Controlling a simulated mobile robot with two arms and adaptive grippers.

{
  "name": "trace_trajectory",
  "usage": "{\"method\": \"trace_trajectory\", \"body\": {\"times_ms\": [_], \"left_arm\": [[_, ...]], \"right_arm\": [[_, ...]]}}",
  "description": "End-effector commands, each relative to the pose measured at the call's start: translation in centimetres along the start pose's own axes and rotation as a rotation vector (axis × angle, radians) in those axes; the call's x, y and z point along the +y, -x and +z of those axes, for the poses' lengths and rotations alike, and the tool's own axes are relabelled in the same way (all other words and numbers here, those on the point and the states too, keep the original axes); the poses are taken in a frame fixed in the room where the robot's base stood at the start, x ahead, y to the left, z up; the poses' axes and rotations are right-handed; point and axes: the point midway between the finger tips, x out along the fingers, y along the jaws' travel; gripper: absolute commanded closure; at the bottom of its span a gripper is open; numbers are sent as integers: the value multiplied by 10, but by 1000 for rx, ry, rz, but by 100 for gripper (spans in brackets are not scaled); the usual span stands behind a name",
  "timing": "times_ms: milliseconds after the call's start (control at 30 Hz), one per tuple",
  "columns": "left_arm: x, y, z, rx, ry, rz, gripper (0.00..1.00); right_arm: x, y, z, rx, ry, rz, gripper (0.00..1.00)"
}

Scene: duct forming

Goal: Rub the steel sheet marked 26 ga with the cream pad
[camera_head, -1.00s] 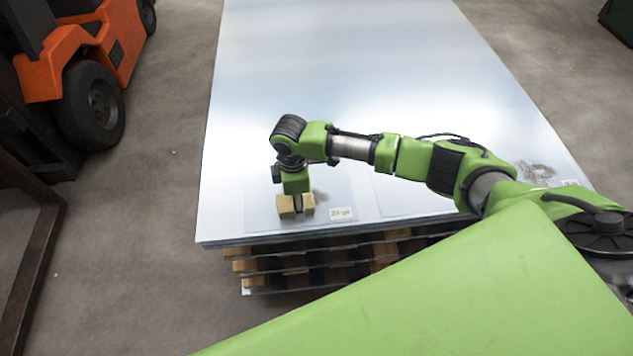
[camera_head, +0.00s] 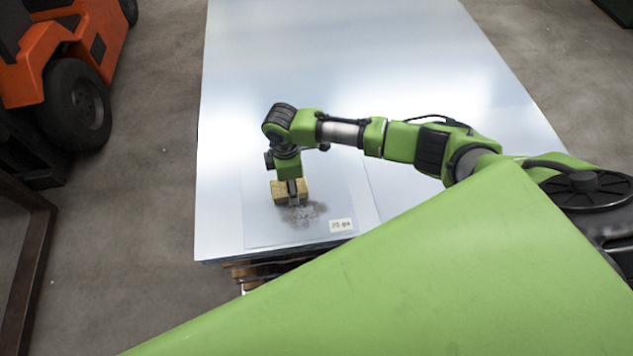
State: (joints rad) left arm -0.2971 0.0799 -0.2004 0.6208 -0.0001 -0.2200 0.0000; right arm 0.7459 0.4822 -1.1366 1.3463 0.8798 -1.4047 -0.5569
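A thin steel sheet (camera_head: 262,228) lies at the front left of a large stack of metal. Its white label (camera_head: 341,225) is small, and I cannot read its number for certain. A dark grey smudge (camera_head: 303,214) marks the sheet left of the label. My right gripper (camera_head: 293,198) points down and is shut on the cream pad (camera_head: 279,190), which shows on both sides of the fingers. The pad appears to rest on the sheet, at the far edge of the smudge. My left gripper is not in view.
The sheet stack (camera_head: 238,110) stretches far back and is mostly clear. A second thin sheet (camera_head: 390,190) lies to the right, partly hidden by my green body. An orange forklift (camera_head: 70,80) and a dark metal frame (camera_head: 30,265) stand on the floor at left.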

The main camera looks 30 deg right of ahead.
Motion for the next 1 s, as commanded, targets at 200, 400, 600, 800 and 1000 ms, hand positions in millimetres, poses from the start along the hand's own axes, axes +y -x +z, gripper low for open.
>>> {"method": "trace_trajectory", "body": {"times_ms": [200,400,600,800,1000], "left_arm": [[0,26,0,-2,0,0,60],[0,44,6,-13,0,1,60],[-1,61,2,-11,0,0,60],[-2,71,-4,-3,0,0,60],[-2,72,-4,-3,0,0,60]], "right_arm": [[0,30,1,1,-3,0,76],[0,47,1,1,-7,1,76],[0,64,2,2,-11,1,76],[-1,73,3,1,-13,1,76],[-1,73,3,1,-14,1,76]]}}
